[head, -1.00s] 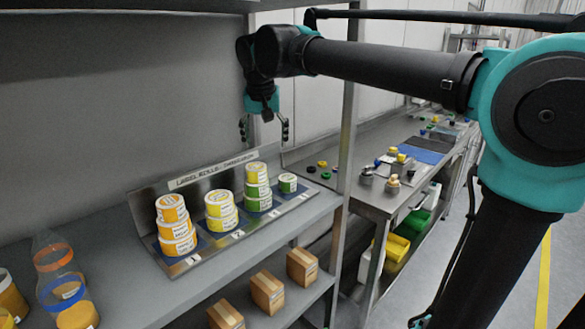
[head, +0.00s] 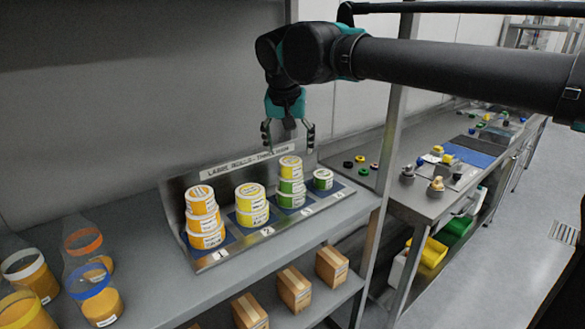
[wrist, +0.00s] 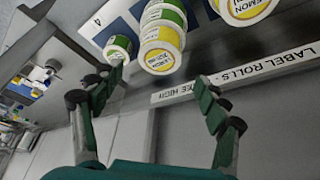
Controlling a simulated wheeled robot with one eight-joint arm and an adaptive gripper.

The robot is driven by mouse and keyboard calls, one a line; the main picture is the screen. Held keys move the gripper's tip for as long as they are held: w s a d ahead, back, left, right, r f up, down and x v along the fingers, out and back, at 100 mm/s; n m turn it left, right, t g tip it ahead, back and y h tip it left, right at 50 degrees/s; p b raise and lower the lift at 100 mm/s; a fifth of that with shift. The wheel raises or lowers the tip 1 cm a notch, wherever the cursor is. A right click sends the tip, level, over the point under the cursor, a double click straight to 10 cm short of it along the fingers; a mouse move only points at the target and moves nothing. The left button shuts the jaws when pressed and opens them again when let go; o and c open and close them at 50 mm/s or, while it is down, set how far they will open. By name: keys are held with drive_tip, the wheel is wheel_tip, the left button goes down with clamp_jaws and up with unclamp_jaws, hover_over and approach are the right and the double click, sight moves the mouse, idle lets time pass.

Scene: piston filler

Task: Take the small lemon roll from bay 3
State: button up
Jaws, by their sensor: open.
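The small lemon roll (head: 290,166) is the yellow top roll of the bay 3 stack, on two green rolls (head: 291,193). In the wrist view the lemon roll (wrist: 160,52) faces me, with a green roll (wrist: 168,14) beyond it. My gripper (head: 288,138) is open and empty, pointing down just above the stack. In the wrist view its fingertips (wrist: 155,88) stand apart, one to each side of the lemon roll's line and short of it. I see no contact.
Bay 2 holds yellow rolls (head: 251,204), bay 1 orange rolls (head: 203,216), and bay 4 one low green roll (head: 323,179). The label sign (head: 250,162) runs behind the stacks. A shelf post (head: 383,190) stands at the right.

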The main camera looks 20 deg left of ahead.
sight(290, 160)
drive_tip(key=shift+s+d+x, duration=0.15)
drive_tip(key=shift+x, duration=1.35)
drive_tip(key=shift+s+d+x, duration=0.1)
drive_tip(key=shift+s+x, duration=0.1)
drive_tip(key=shift+x, duration=1.3)
drive_tip(key=shift+f, duration=0.2)
drive_tip(key=c, duration=1.3)
drive_tip(key=shift+r, duration=0.15)
